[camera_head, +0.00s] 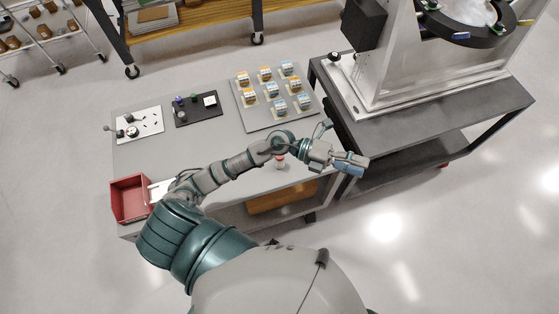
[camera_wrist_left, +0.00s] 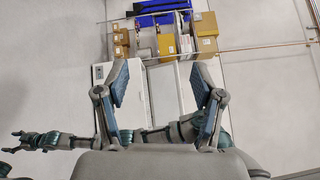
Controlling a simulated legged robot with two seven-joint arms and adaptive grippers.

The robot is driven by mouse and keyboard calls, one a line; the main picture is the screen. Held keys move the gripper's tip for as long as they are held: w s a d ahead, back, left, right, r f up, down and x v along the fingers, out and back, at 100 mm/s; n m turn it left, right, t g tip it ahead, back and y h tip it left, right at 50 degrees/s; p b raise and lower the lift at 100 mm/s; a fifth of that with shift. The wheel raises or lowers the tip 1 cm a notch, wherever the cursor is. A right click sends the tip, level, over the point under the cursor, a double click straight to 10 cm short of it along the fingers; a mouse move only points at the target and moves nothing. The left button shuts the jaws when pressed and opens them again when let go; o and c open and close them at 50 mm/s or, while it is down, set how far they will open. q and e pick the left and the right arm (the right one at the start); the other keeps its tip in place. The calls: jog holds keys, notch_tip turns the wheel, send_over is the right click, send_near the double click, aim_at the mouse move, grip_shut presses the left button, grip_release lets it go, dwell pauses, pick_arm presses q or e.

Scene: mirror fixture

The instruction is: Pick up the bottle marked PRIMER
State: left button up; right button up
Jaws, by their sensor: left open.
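Several small bottles or containers with orange or blue-and-white labels stand on a grey tray (camera_head: 252,121) in the head view. The lettering is too small to read, so I cannot tell which is marked PRIMER. A small red-topped item (camera_head: 280,162) stands nearer me on the table, beside my left arm. My left gripper (camera_head: 350,163) is past the table's right edge, apart from the containers. In the wrist view it is open and empty (camera_wrist_left: 163,78), its two fingers wide apart. Another arm of mine with a small gripper (camera_wrist_left: 18,141) shows at the left there; its jaws are unclear.
The grey table (camera_head: 160,158) also bears a red bin (camera_head: 129,199), a white panel (camera_head: 139,123) and a black panel (camera_head: 197,109). A dark cart (camera_head: 420,122) with a large metal fixture stands close on the right. Boxes (camera_wrist_left: 206,25) show in the wrist view.

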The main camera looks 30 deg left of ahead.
pick_arm(q)
notch_tip(320, 180, down, 6)
jog(key=a+m+g+y, duration=0.2)
jog(key=y, duration=0.2)
jog(key=n+y, duration=0.1)
jog(key=y, duration=1.4)
send_over(280, 161)
jog(key=w, duration=0.2)
notch_tip(280, 161, down, 8)
jog(key=r, duration=0.1)
jog(key=shift+g, duration=0.3)
jog(key=f, duration=0.7)
jog(key=f+p, duration=0.1)
jog(key=f, duration=0.3)
jog(key=shift+s+a+f, duration=0.25)
jog(key=f, duration=0.4)
jog(key=f+p, duration=0.1)
jog(key=f, duration=0.1)
jog(key=shift+a, duration=0.3)
jog(key=shift+r, duration=0.1)
jog(key=c, duration=1.3)
pick_arm(e)
jog(key=shift+d+r, duration=0.5)
jog(key=shift+r, duration=0.4)
